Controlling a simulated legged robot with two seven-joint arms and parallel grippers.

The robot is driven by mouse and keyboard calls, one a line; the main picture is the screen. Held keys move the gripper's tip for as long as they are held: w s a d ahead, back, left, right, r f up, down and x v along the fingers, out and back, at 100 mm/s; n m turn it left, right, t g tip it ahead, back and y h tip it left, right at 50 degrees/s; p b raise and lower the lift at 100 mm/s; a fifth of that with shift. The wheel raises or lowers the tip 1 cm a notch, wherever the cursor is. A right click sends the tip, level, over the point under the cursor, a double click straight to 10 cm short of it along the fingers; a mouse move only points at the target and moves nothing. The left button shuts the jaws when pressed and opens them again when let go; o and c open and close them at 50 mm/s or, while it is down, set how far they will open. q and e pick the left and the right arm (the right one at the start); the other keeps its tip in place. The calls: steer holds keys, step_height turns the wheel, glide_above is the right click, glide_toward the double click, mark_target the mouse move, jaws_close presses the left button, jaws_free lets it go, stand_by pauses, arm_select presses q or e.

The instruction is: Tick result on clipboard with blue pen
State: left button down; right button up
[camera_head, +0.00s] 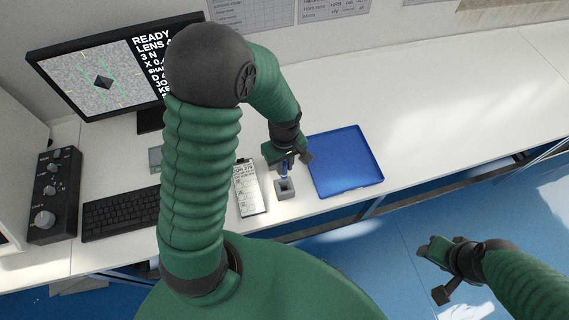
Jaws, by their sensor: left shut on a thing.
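My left gripper (287,157) is shut on a blue pen (285,170), which stands upright. The pen's lower end is at a small grey holder (285,188) on the table; I cannot tell whether its tip is inside or just above. The clipboard (250,188), with a white printed sheet, lies just left of the holder, and its left edge is close to my arm. My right gripper (436,273) is at the lower right, beyond the table's front edge over the blue floor. Its jaws are apart and nothing shows between them.
A blue tray (373,180) lies right of the holder. A keyboard (120,215), a black control box with knobs (52,195) and a monitor (90,80) stand at the left. The white table (450,100) is clear on the right.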

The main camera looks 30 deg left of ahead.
arm_select(q)
steer(key=s+a+f+n+p, duration=0.1)
steer(key=s+a+f+n, duration=0.2)
steer(key=a, duration=0.4)
steer(key=s+a+f+n+p, duration=0.1)
steer(key=s+a+n+p, duration=0.15)
steer(key=s+a, duration=0.35)
steer(key=shift+n, duration=0.25)
steer(key=f+b, duration=0.1)
steer(key=w+f+b, duration=0.1)
steer(key=f+b, duration=0.2)
steer(key=b, duration=0.1)
steer(key=shift+w+a+f, duration=0.2)
steer(key=shift+a+f, duration=0.15)
steer(key=shift+f, duration=0.05)
steer(key=shift+a, duration=0.3)
steer(key=shift+d, duration=0.35)
steer(key=shift+a+r+p, duration=0.1)
steer(key=shift+a+p, duration=0.1)
steer(key=shift+p, duration=0.1)
steer(key=shift+f, duration=0.2)
